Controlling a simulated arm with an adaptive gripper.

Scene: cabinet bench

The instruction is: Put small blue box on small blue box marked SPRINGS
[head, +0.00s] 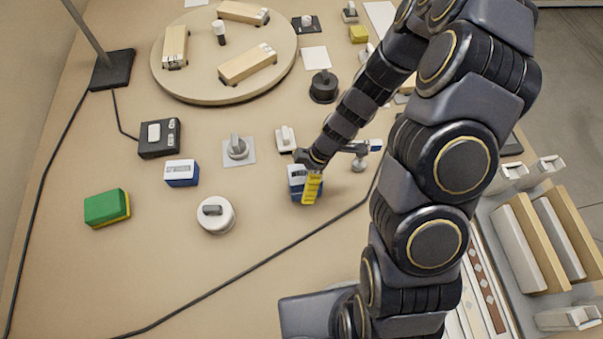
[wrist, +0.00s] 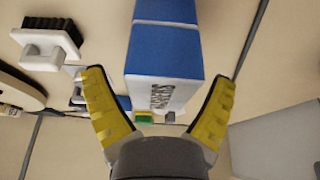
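One small blue box with a white label (head: 296,182) stands on the bench under my gripper (head: 311,185). In the wrist view this box (wrist: 163,50) fills the upper middle, with dark lettering on its white face that looks like SPRINGS but is hard to read. My gripper's yellow fingers (wrist: 160,118) are spread, one toward each side of the box, with a visible gap at the left finger.
A round wooden turntable (head: 200,85) stands behind. A black cable crosses the front.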

